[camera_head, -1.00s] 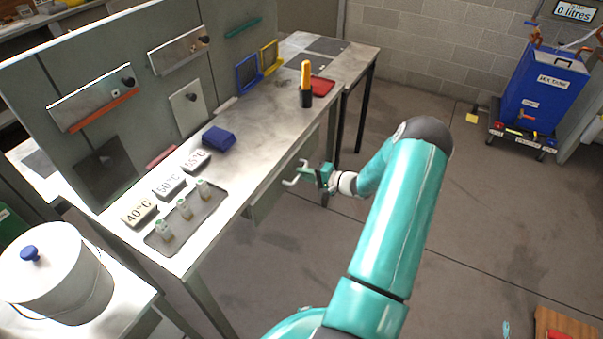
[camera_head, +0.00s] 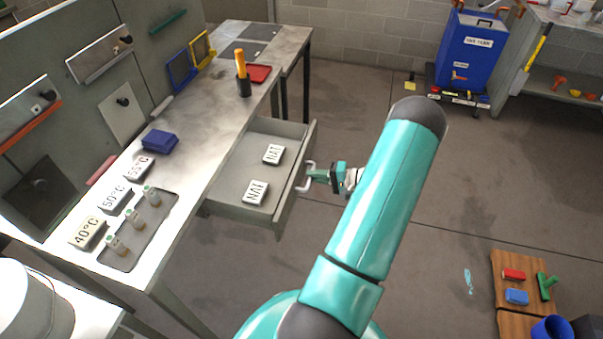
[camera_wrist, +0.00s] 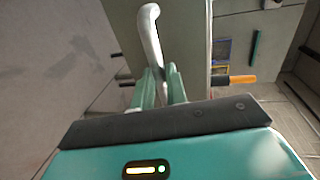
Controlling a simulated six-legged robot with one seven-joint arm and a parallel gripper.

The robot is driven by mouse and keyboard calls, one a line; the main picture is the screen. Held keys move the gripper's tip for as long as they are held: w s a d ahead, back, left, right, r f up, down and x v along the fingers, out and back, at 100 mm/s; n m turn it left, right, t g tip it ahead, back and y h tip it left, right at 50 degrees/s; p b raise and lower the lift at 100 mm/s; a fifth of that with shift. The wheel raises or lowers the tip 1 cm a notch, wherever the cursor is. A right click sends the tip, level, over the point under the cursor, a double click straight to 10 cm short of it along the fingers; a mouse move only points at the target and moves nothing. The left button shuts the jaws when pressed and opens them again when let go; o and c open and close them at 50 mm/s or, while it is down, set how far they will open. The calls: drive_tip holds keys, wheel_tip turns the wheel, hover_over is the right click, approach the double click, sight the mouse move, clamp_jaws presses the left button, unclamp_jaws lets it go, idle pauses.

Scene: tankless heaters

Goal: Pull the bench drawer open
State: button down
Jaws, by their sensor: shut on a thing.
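The bench drawer (camera_head: 238,170) stands pulled out from the side of the bench (camera_head: 200,110) in the head view. Two pale blocks lettered "NAF" (camera_head: 257,191) and "NAT" or similar (camera_head: 273,154) lie inside it. My gripper (camera_head: 311,177) is at the drawer's front, shut on its pale bar handle (camera_head: 303,183). In the wrist view the two teal fingers (camera_wrist: 160,88) close around the handle (camera_wrist: 151,35), whose bent end rises above them. The drawer front (camera_wrist: 188,40) fills the area behind the handle.
Blocks marked 40°C (camera_head: 87,232), 50°C and 55°C, and a tray (camera_head: 140,232) with small vials, stand on the bench. A blue tank (camera_head: 470,50) is at the back right. Wooden boards (camera_head: 510,262) lie at the lower right. The floor right of the drawer is clear.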

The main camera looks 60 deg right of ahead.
drive_tip(key=shift+s+d, duration=0.25)
drive_tip(key=shift+s, duration=0.35)
drive_tip(key=c, duration=1.4)
unclamp_jaws()
drive_tip(key=v, duration=1.3)
drive_tip(key=shift+s, duration=0.4)
